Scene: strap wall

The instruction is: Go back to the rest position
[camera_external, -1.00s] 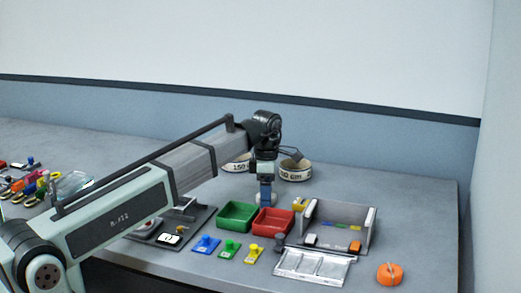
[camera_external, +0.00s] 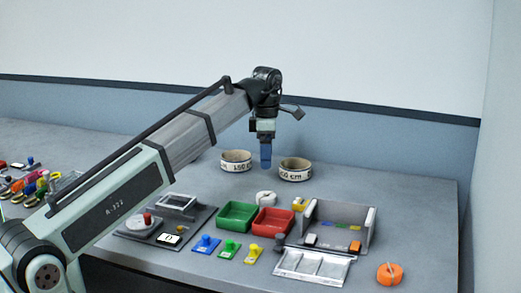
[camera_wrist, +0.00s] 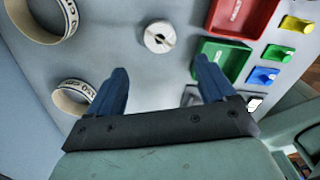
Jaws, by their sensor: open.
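My gripper (camera_external: 266,155) hangs in the air above the back middle of the table, pointing down, between the two strap rolls. In the wrist view its two blue fingers (camera_wrist: 157,90) are spread apart with nothing between them. A white round spool (camera_external: 266,198) stands on the table behind the green and red bins. It also shows in the wrist view (camera_wrist: 159,37), ahead of the fingers and apart from them.
Two printed strap rings, left (camera_external: 236,161) and right (camera_external: 295,169), stand at the back. A green bin (camera_external: 236,229), a red bin (camera_external: 273,234), a grey open box (camera_external: 352,211) and an orange roll (camera_external: 390,274) are in front. The back right of the table is clear.

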